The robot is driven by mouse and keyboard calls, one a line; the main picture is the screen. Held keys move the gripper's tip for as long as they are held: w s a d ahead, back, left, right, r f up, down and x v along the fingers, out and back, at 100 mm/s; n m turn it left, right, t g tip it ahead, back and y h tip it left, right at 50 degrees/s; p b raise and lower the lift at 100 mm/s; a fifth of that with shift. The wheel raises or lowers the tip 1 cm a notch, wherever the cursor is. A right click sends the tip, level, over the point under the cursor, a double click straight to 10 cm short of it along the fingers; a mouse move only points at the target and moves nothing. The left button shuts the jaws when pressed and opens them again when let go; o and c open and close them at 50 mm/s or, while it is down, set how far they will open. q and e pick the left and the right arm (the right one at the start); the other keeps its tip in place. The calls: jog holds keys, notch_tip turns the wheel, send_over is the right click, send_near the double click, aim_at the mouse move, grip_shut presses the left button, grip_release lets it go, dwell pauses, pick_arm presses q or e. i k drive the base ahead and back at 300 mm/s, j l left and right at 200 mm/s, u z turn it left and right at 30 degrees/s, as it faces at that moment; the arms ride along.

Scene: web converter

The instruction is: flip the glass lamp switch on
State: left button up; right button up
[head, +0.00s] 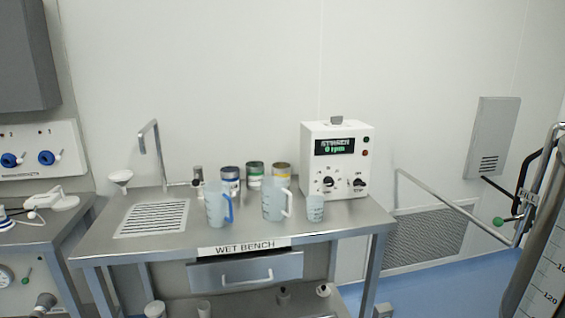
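I cannot pick out a glass lamp or a switch marked for one. A white box-shaped device (337,160) with a lit display reading "STIRRER 0 rpm" stands at the back right of the wet bench. Its front has dark knobs (358,184) and small red and green buttons or lights, too small to read. At the right edge a metal vessel (545,275) with a number scale is partly cut off. Beside it is a thin lever with a green ball (498,221). Neither of my grippers is in view.
The steel wet bench (160,247) holds blue-handled (216,205) and white-handled (273,200) jugs, a small beaker (315,209), several cans and a tap (153,150). A wall panel with blue knobs (46,158) is at left. Blue floor (425,290) shows at right, crossed above by a metal rail.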

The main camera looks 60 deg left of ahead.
aim_at(334, 120)
jog(key=u, duration=1.65)
